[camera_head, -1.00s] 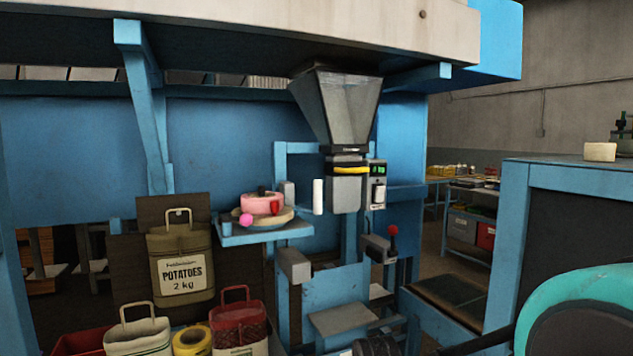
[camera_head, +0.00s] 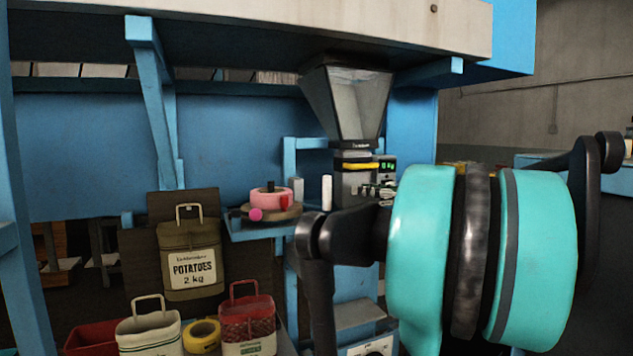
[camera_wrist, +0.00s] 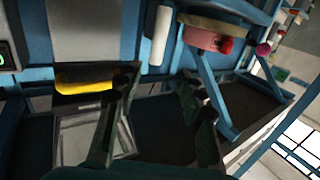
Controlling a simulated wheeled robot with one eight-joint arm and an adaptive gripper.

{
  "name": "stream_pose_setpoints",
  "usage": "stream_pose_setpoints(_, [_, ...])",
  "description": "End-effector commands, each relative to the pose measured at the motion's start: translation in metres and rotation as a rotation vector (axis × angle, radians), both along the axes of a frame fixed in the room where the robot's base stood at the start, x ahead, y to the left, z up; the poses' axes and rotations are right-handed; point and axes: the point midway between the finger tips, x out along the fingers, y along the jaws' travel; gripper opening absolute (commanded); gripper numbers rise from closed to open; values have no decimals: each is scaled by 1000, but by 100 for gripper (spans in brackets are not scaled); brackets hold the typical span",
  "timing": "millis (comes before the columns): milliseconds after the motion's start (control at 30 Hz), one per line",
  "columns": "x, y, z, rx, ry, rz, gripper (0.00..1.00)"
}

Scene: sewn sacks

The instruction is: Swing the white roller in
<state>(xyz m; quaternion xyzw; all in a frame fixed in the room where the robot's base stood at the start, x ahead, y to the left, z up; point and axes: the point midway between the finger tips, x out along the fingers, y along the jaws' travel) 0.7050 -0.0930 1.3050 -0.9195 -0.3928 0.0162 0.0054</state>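The white roller (camera_head: 327,192) is a small upright cylinder left of the filling spout, beside the tape shelf. In the wrist view it is the white cylinder (camera_wrist: 161,35) at the top middle, and that picture looks upside down. My gripper (camera_wrist: 158,82) is open, with its two dark fingers apart and nothing seen between them. The roller shows just past the fingertips, apart from them. In the head view my gripper (camera_head: 374,190) is in front of the spout, right of the roller, partly hidden by my arm.
A grey hopper (camera_head: 345,105) with a yellow band (camera_head: 359,166) stands over the spout. A pink tape roll (camera_head: 268,198) sits on a blue shelf (camera_head: 262,233) left of the roller. A potato sack (camera_head: 188,255) hangs further left, above other bags and yellow tape (camera_head: 201,336).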

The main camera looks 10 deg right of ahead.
Motion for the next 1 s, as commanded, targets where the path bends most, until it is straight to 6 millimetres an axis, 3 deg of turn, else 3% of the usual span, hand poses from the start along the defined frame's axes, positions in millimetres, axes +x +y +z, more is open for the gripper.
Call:
stream_pose_setpoints(100, [2, -4, 11, 3, -36, -5, 39])
stream_pose_setpoints(267, [13, 8, 11, 3, -37, -2, 39])
stream_pose_setpoints(1000, [104, 103, 10, 3, -35, -3, 39])
